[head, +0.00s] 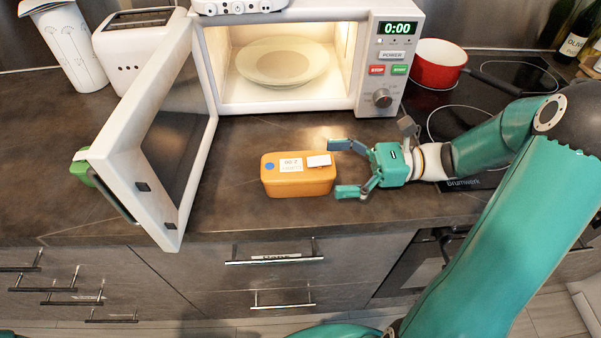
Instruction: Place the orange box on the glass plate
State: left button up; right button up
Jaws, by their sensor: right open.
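The orange box (298,183) sits on the dark countertop in front of the open microwave, with pale labels and a blue dot on its top. The round glass plate (283,62) lies inside the lit microwave (384,60) and is empty. My right gripper (340,168) is open at the right end of the orange box. Its fingers are spread, one toward the back and one toward the front of that end; I cannot tell whether they touch the box. My left gripper is not in view.
The microwave door (160,135) stands open at the left. A red pot (437,64) rests on the cooktop (500,75) at the right. A toaster (138,40) and a paper roll (68,45) stand at the back left. The counter between door and box is clear.

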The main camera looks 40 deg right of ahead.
aim_at(303, 165)
jog(key=x, duration=0.6)
jog(key=shift+a, duration=0.1)
jog(key=shift+c, duration=0.2)
jog(key=c, duration=1.6)
jog(key=shift+r, duration=0.1)
